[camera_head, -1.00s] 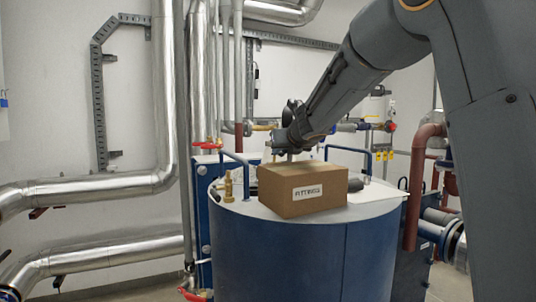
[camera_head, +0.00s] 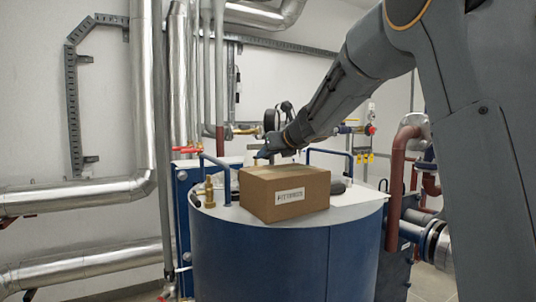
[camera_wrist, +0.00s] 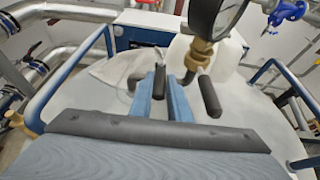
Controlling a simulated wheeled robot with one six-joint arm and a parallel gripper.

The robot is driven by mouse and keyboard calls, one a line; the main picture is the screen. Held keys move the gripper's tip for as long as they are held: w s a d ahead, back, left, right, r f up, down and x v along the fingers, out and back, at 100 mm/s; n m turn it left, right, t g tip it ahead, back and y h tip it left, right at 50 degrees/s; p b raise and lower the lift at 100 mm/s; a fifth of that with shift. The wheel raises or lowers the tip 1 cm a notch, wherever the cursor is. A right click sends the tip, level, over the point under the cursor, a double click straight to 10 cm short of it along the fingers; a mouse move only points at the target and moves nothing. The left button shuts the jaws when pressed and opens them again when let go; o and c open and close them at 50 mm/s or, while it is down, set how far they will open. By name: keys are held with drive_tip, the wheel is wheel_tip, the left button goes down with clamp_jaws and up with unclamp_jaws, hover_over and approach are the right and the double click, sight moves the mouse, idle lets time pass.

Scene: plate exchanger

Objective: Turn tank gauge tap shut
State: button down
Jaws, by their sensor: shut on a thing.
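The round black gauge (camera_head: 271,120) stands above the back of the blue tank (camera_head: 285,255). The wrist view shows it at the top edge (camera_wrist: 211,14), on a brass fitting (camera_wrist: 198,54). My gripper (camera_head: 266,154) is behind the cardboard box, low beside the gauge. In the wrist view its two blue fingers (camera_wrist: 160,94) are close together and shut on a narrow dark bar (camera_wrist: 160,78), which looks like the tap's handle. The bar lies just left of the brass fitting. Its joint with the tap is not clear.
A cardboard box (camera_head: 284,193) marked as fittings stands on the tank top in front of my gripper. A blue rail (camera_head: 220,180) and a brass valve (camera_head: 209,190) are to its left. A black cylinder (camera_wrist: 210,97) lies right of my fingers.

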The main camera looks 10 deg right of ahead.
drive_tip(key=c, duration=1.7)
unclamp_jaws()
drive_tip(key=shift+r, duration=0.1)
drive_tip(key=shift+o, duration=0.2)
drive_tip(key=v, duration=0.7)
drive_tip(key=shift+s+d+b, duration=0.2)
drive_tip(key=shift+s+b, duration=0.15)
drive_tip(key=shift+b, duration=0.05)
drive_tip(key=shift+r, duration=0.2)
